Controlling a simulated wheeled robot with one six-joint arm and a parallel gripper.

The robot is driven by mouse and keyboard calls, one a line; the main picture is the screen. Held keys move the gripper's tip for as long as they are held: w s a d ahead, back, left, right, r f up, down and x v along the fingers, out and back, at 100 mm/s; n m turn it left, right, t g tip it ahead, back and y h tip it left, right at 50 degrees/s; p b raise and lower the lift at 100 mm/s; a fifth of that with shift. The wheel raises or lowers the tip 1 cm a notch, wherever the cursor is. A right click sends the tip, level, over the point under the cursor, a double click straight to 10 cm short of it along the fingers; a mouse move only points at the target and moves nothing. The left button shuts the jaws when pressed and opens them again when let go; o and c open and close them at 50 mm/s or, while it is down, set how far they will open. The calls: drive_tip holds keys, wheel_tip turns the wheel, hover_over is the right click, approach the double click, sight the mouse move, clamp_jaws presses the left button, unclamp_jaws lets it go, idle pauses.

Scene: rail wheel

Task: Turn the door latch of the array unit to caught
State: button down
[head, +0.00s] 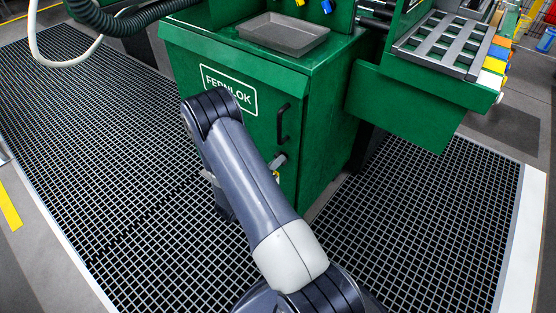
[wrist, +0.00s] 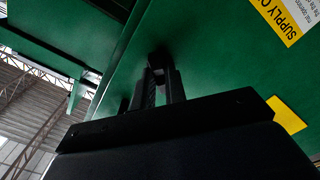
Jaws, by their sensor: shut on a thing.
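The green cabinet (head: 240,62) with a white FERNLOK label stands ahead in the head view. Its front has a black upright bar handle (head: 283,122). In the wrist view, my gripper (wrist: 160,72) reaches up to the green panel (wrist: 205,60). Its two dark fingers are closed around a small black latch (wrist: 158,57) on that panel. The fingers hide much of the latch, so its exact angle is hard to tell. In the head view my own arm covers most of the gripper and the latch area low on the cabinet front.
A grey tray (head: 284,33) lies on the cabinet top. A green side box with a slatted rack (head: 440,45) juts out at right. Grating floor (head: 430,220) is open on both sides. A yellow-and-white label (wrist: 283,18) is on the panel.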

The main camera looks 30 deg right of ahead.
drive_tip(key=n+p, duration=0.1)
drive_tip(key=n, duration=0.2)
drive_tip(key=shift+n, duration=0.4)
drive_tip(key=n+p, duration=0.2)
drive_tip(key=n, duration=0.2)
drive_tip(key=c, duration=1.3)
unclamp_jaws()
drive_tip(key=shift+v, duration=3.5)
drive_tip(key=shift+d, duration=0.1)
